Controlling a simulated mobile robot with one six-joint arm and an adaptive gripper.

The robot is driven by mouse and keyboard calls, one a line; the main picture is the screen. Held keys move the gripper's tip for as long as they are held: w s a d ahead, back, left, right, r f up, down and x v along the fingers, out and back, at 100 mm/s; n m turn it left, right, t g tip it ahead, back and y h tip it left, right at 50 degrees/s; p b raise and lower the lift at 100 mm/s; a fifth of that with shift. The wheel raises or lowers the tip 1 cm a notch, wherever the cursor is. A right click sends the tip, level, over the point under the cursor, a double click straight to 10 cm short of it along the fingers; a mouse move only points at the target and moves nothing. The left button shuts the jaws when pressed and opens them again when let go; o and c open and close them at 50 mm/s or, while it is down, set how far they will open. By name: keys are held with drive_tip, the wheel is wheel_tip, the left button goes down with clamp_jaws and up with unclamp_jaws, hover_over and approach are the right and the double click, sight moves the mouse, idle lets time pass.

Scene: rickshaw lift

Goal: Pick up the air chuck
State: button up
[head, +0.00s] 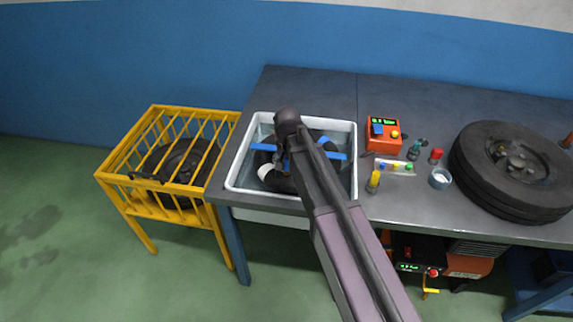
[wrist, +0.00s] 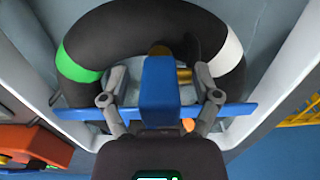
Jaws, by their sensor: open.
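I cannot clearly pick out the air chuck. In the wrist view, my gripper (wrist: 160,98) is open, with one finger on each side of an upright blue block (wrist: 158,82). A brass-coloured piece (wrist: 185,75) shows beside the block. Contact between the fingers and the block cannot be told. Behind them lies a black inner tube (wrist: 120,30) with a green band and a white band. In the head view, the tube (head: 264,160) is in a white basin (head: 233,165) on the workbench, under my arm. My arm hides most of the gripper there.
An orange box (head: 384,146) with a green display stands right of the basin. Small bottles, a cup (head: 440,178) and a strip of coloured pieces lie nearby. A large tyre (head: 490,140) lies at the right. A yellow cage (head: 120,190) with a tyre stands left of the bench.

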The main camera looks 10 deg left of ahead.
clamp_jaws()
drive_tip(key=shift+r, duration=0.15)
wheel_tip(320, 180, up, 4)
drive_tip(key=p, duration=0.3)
drive_tip(key=shift+f+p, duration=0.25)
drive_tip(key=shift+p, duration=0.15)
drive_tip(key=s+d, duration=0.3)
drive_tip(key=s, duration=0.4)
drive_tip(key=s+d+r+p, duration=0.1)
drive_tip(key=s+d, duration=0.2)
drive_tip(key=s, duration=0.4)
drive_tip(key=shift+s+d, duration=0.3)
drive_tip(key=shift+r, duration=0.1)
drive_tip(key=shift+a, duration=0.1)
idle(0.3)
